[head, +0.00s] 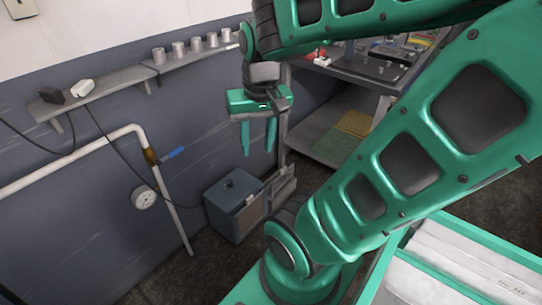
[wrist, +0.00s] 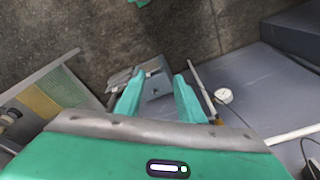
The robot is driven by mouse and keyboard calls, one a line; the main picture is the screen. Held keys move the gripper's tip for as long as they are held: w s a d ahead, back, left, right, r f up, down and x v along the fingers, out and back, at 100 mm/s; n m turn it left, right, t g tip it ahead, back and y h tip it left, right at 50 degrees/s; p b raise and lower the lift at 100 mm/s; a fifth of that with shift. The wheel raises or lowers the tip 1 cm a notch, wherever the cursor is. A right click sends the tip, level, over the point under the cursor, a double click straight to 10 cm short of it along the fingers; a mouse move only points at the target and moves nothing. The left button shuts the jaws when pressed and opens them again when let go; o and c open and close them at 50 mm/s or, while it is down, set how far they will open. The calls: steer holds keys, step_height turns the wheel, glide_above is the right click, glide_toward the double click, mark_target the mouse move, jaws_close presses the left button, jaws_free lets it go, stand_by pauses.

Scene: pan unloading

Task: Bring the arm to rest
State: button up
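My gripper (head: 258,138) hangs from my green arm, pointing down, near the middle top of the head view. Its two green fingers are apart with nothing between them. In the wrist view my gripper (wrist: 159,95) also shows its fingers spread, with the floor and a grey box behind them. My arm is folded, with its large green links filling the right half of the head view. No pan shows clearly in either view.
A grey box (head: 233,200) stands on the floor by the wall, below my gripper. A white pipe (head: 85,163) with a blue-handled valve and a gauge (head: 144,197) runs along the wall. A wall shelf (head: 110,77) holds several metal cups. A workbench (head: 365,75) stands behind my arm.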

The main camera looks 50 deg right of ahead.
steer(key=s+f+g, duration=0.1)
steer(key=s, duration=0.5)
steer(key=shift+a+g+y, duration=0.15)
steer(key=shift+g+y, duration=0.15)
steer(key=shift+y, duration=0.1)
steer(key=shift+f, duration=0.1)
steer(key=shift+w+f, duration=0.25)
steer(key=shift+w, duration=0.4)
